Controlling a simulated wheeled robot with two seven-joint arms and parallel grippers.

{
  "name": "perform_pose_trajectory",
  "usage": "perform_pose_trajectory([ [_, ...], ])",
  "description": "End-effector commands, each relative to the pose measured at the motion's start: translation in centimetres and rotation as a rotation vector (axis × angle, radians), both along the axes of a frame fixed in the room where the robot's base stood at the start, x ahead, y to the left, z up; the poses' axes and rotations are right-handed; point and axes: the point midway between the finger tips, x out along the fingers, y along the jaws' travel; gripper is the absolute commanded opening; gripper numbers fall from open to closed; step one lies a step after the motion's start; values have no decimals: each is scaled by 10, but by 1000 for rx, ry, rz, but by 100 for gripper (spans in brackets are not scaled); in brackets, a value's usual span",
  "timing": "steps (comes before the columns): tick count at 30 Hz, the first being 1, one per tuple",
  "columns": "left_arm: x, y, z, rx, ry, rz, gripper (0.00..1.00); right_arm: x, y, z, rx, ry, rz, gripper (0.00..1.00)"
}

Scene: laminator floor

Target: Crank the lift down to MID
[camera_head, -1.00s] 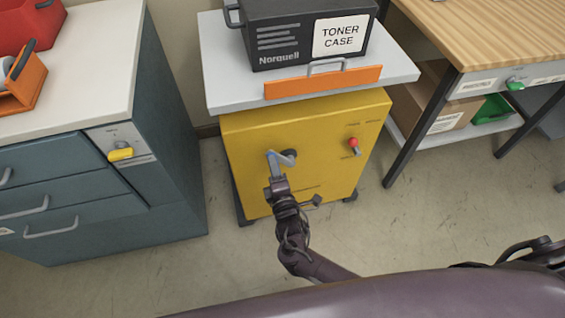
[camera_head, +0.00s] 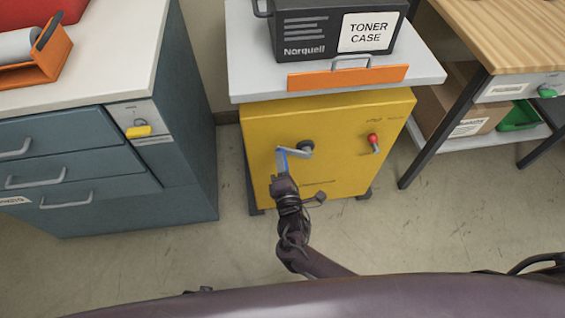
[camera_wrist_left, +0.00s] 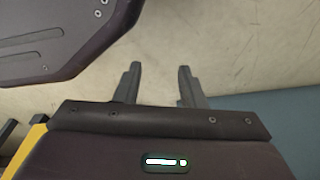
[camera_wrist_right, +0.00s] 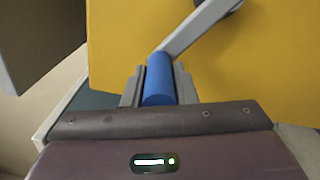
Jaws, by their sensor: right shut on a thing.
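The lift is a yellow cabinet (camera_head: 340,120) with a pale grey platform (camera_head: 432,77) on top. Its crank has a dark hub (camera_head: 306,146) on the front face and a grey arm (camera_head: 296,153) reaching left. My right gripper (camera_head: 283,178) is at the crank's outer end, left of and below the hub. In the right wrist view it is shut on the blue crank handle (camera_wrist_right: 158,80). A toner case (camera_head: 320,30) stands on the platform. No MID mark is legible. My left gripper (camera_wrist_left: 158,75) is open and empty above bare floor.
A red-knobbed lever (camera_head: 373,140) is on the lift's front, right of the crank. A blue-grey drawer cabinet (camera_head: 190,120) stands to the left. A wooden-topped bench (camera_head: 510,35) stands to the right. The floor in front is clear.

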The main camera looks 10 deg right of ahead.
Motion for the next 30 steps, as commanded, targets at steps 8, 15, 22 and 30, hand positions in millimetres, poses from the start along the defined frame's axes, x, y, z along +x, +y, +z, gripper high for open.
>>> perform_pose_trajectory([
  [8,0,2,0,2,-2,-1,36,-1,0,-2,0,4,3,40],
  [15,0,0,0,-1,-3,1,36,0,0,-1,0,3,1,47],
  [22,-2,-4,1,-7,-4,3,36,-15,-1,-1,1,5,2,47],
  [30,-16,-5,-4,-9,7,4,36,-60,-2,-1,1,5,3,47],
])
